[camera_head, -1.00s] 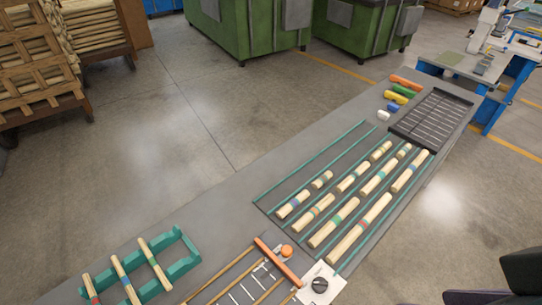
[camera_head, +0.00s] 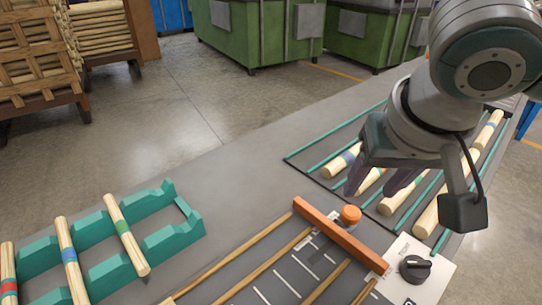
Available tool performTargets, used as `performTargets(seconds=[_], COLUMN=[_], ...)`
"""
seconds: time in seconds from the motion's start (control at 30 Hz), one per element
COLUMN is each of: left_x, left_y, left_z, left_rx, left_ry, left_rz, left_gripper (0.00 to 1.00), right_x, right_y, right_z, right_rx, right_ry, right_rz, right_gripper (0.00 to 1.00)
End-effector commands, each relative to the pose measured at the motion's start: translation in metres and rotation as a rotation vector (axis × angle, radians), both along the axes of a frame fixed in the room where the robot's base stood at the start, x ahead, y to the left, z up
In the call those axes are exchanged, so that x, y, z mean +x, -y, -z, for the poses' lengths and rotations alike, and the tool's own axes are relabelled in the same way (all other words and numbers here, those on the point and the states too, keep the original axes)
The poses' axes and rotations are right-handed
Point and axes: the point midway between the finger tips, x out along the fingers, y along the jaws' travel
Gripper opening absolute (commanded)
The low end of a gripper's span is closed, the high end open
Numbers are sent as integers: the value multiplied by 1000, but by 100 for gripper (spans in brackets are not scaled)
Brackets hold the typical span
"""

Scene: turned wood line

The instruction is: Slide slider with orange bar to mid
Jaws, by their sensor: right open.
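The slider's orange bar (camera_head: 338,235) lies across wooden rails on the bench, at the far end of the rails that shows in the head view. A round orange knob (camera_head: 350,214) sits just beyond the bar's far side. White tick marks (camera_head: 262,297) lie between the rails on the near side of the bar. My right gripper (camera_head: 378,184) is open and empty, its dark fingers pointing down beyond the knob, above the rods. It looks apart from the bar and knob. My left gripper is not in view.
A white plate with a black dial (camera_head: 414,268) sits right of the bar. Several striped wooden rods (camera_head: 436,217) lie between green strips beyond it, partly hidden by my right arm. A green rack (camera_head: 168,250) holding wooden rods stands at left. Bare grey bench lies between rack and slider.

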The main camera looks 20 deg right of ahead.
Motion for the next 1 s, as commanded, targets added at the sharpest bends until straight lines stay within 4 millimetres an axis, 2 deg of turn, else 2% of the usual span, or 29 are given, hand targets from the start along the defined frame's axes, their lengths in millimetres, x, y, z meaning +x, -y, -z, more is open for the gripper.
performTargets(seconds=[0.17,0.4,0.53,0.7,1.0], left_x=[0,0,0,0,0], left_y=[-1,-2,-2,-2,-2], left_z=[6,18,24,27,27], left_rx=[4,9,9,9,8], left_ry=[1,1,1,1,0], left_rz=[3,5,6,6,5], left_gripper=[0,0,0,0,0], right_x=[7,23,30,35,36], right_y=[5,11,14,16,16], right_z=[17,61,80,90,91], right_rx=[-2,-1,-1,-2,-1], right_ry=[-1,0,1,1,2], right_rz=[12,10,9,7,7], right_gripper=[54,54,54,54,52])
